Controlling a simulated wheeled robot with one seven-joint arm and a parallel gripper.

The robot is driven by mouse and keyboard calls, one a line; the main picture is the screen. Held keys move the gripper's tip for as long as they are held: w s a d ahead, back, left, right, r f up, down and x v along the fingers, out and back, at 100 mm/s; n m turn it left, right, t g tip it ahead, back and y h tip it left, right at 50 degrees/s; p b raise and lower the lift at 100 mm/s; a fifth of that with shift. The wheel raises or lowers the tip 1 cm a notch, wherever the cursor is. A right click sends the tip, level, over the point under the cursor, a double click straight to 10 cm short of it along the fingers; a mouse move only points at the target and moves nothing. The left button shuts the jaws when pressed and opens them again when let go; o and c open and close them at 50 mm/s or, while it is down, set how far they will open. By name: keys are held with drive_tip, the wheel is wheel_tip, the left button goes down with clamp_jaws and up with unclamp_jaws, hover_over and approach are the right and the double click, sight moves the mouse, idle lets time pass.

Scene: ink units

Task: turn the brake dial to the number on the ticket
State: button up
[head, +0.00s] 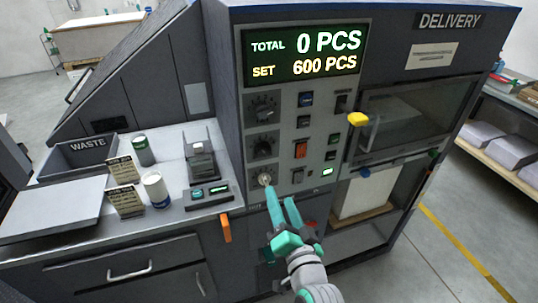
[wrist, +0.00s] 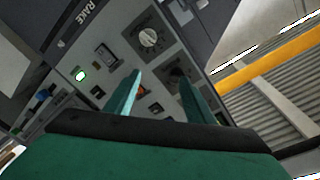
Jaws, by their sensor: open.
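The brake dial looks to be the lowest of three dials on the panel's left; this brake dial (head: 265,179) is partly covered by my finger in the head view. In the wrist view a pale-knobbed dial (wrist: 150,38) sits beyond the fingertips, near a partly cut-off label ending in "RAKE". My gripper (head: 279,194) is open and empty in front of the panel; contact cannot be told. In the wrist view my gripper (wrist: 160,78) has its fingers apart. Two tan printed cards, an upper card (head: 122,168) and a lower card (head: 125,201), stand on the counter. Their print and the dial's setting are unreadable.
A middle dial (head: 263,146) and a top dial (head: 264,105) sit above, with buttons and switches to their right. The display (head: 305,53) reads total 0, set 600 pieces. A yellow knob (head: 358,119) and an orange handle (head: 225,228) stick out nearby.

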drive_tip(key=n+y, duration=0.1)
drive_tip(key=y, duration=0.1)
approach(268, 152)
drive_tip(key=x, duration=0.8)
drive_tip(key=shift+w+a+r, duration=0.15)
drive_tip(key=shift+w+a, duration=0.1)
drive_tip(key=shift+w, duration=0.05)
drive_tip(key=c, duration=1.1)
